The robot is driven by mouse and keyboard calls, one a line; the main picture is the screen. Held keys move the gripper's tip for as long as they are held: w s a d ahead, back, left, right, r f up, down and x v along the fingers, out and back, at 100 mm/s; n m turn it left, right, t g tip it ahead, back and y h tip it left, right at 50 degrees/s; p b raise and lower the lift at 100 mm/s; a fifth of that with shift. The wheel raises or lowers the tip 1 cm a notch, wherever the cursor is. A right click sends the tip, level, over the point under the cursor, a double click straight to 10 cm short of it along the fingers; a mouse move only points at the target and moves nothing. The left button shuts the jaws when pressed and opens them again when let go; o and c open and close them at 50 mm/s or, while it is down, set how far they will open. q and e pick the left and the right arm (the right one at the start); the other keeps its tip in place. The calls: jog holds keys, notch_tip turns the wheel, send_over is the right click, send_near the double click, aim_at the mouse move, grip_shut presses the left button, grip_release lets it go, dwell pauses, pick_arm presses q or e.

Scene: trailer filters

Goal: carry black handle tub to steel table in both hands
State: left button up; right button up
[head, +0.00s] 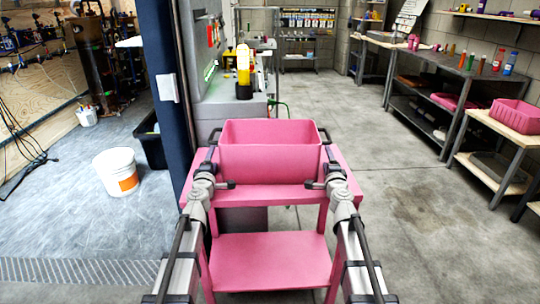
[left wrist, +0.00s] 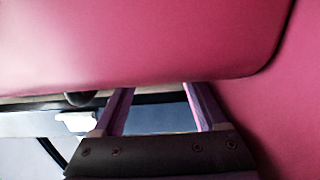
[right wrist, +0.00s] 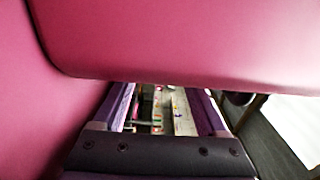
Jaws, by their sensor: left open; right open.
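The pink tub (head: 268,160) stands upright on a pink cart (head: 270,197), with dark parts at its left and right ends. My left gripper (head: 212,152) is open at the tub's left end, and my right gripper (head: 328,152) is open at its right end. In the left wrist view, the tub (left wrist: 130,40) fills the top and right, and the finger tips run behind its edge. In the right wrist view, the tub (right wrist: 180,40) fills the top and left and hides the finger tips. I cannot tell whether the fingers touch a handle. I cannot tell which table is the steel one.
Benches with metal legs (head: 443,72) line the right wall, and another pink tub (head: 515,115) sits on a low one. A white bucket (head: 117,172) stands on the floor at left, beyond a dark blue post (head: 160,90). The floor right of the cart is clear.

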pick_arm(q)
jog(key=shift+w, duration=1.05)
pick_arm(e)
jog(key=shift+w, duration=1.05)
pick_arm(q)
jog(key=shift+w+d, duration=0.15)
jog(key=shift+d, duration=0.1)
pick_arm(e)
jog(key=shift+w+a, duration=0.15)
jog(key=shift+a, duration=0.15)
pick_arm(q)
jog(key=shift+s+d, duration=0.2)
jog(key=shift+d, duration=0.3)
pick_arm(e)
jog(key=shift+s+a, duration=0.2)
jog(key=shift+a, duration=0.25)
